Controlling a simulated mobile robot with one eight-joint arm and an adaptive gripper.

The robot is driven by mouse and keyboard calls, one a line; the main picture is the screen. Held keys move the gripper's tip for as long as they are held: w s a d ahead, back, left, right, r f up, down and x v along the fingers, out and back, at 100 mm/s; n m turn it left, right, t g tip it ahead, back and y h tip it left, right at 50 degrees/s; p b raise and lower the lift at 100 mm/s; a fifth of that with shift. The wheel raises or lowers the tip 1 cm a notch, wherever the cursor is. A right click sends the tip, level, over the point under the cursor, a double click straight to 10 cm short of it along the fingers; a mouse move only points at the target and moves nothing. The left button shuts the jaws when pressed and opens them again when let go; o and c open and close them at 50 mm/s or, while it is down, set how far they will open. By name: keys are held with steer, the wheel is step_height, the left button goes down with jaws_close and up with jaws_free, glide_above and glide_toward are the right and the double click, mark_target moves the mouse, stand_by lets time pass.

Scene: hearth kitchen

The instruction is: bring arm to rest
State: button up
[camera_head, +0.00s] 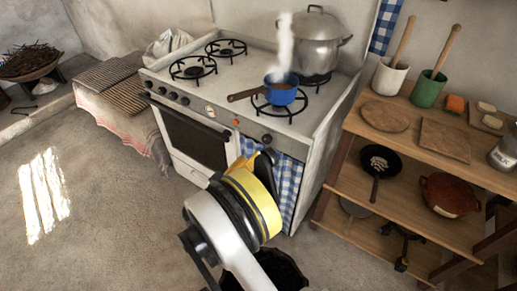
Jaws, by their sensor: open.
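My arm shows at the bottom middle as a white link with black joints and a yellow band (259,190). It rises in front of the stove (190,142), and its upper end overlaps the oven front and a blue checked cloth in the picture. Nothing is seen held by the arm.
A steaming blue pan (281,95) and a large lidded pot (318,45) stand on the stove. A wooden shelf (450,170) with boards, utensil pots and pans stands at right. A cloth-covered ledge (112,92) is at left. The floor at lower left is clear.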

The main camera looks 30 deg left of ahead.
steer(key=shift+s+a, duration=0.1)
steer(key=shift+s, duration=1)
steer(key=shift+w, duration=0.1)
steer(key=w+d+r+g, duration=0.1)
steer(key=w+d+r, duration=0.1)
steer(key=w+d, duration=0.1)
steer(key=w+d+r+g+h, duration=0.1)
steer(key=w+d+r, duration=0.2)
steer(key=d, duration=0.1)
steer(key=w+d+r+m+g+h, duration=0.1)
steer(key=w+d+r, duration=0.2)
steer(key=w+d, duration=0.1)
steer(key=shift+r+g, duration=0.2)
steer(key=shift+g, duration=0.1)
steer(key=d+r+m+g, duration=0.1)
steer(key=d+r+g, duration=0.3)
steer(key=d, duration=0.8)
steer(key=d+r+m+g, duration=0.15)
steer(key=d+r, duration=0.45)
steer(key=d, duration=0.6)
steer(key=s+d+m+g+y, duration=0.1)
steer(key=s+d+m, duration=0.1)
steer(key=s+d, duration=0.6)
steer(key=s+d+r+m+y, duration=0.1)
steer(key=s+d+m+y, duration=0.1)
steer(key=s+d, duration=0.6)
steer(key=s, duration=0.5)
steer(key=shift+s+g+y, duration=0.3)
steer(key=shift+s+g, duration=0.05)
